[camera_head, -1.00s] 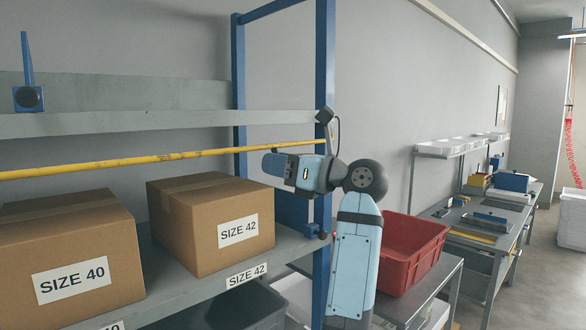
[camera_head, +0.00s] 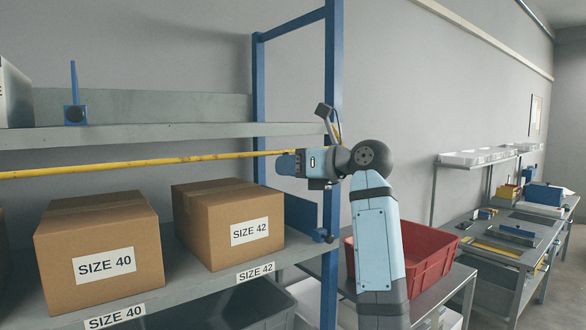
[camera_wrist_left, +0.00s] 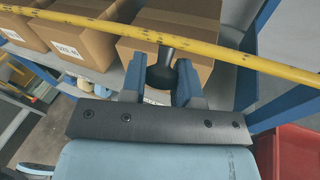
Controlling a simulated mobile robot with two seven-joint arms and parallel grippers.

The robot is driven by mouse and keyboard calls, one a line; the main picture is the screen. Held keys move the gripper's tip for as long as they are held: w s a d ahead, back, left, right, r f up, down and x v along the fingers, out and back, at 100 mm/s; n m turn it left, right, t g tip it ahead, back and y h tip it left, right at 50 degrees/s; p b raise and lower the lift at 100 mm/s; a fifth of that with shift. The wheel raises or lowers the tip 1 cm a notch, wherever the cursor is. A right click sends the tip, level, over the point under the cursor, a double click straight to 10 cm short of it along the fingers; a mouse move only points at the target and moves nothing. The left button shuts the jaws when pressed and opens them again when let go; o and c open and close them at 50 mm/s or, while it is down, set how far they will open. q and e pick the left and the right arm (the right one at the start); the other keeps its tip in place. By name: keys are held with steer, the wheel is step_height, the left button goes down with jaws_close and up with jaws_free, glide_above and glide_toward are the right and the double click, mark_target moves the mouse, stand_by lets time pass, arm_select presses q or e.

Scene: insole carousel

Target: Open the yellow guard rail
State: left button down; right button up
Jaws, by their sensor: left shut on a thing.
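The yellow guard rail (camera_head: 150,162) runs nearly level across the front of the shelf bay, above the cartons, toward the blue post at right. It also crosses the left wrist view (camera_wrist_left: 90,28) from upper left to right. My left gripper (camera_head: 284,164) is at the rail's right part, close to the post. In the left wrist view its two blue fingers (camera_wrist_left: 163,80) are shut on a black knob (camera_wrist_left: 161,72) that juts from the rail. The hold itself is hidden in the head view. My right gripper is not in view.
Cartons marked SIZE 40 (camera_head: 100,250) and SIZE 42 (camera_head: 228,225) stand on the shelf behind and below the rail. The blue post (camera_head: 333,80) is close to my left arm. A red bin (camera_head: 425,260) stands on a table right of the arm.

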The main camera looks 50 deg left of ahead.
arm_select(q)
steer(key=shift+d+r, duration=0.1)
steer(key=shift+r, duration=0.05)
stand_by(0.5)
steer(key=c, duration=0.9)
jaws_free()
steer(key=shift+w+d, duration=0.1)
steer(key=shift+d, duration=0.2)
steer(key=b+v, duration=0.3)
steer(key=v, duration=1)
steer(key=shift+r, duration=0.25)
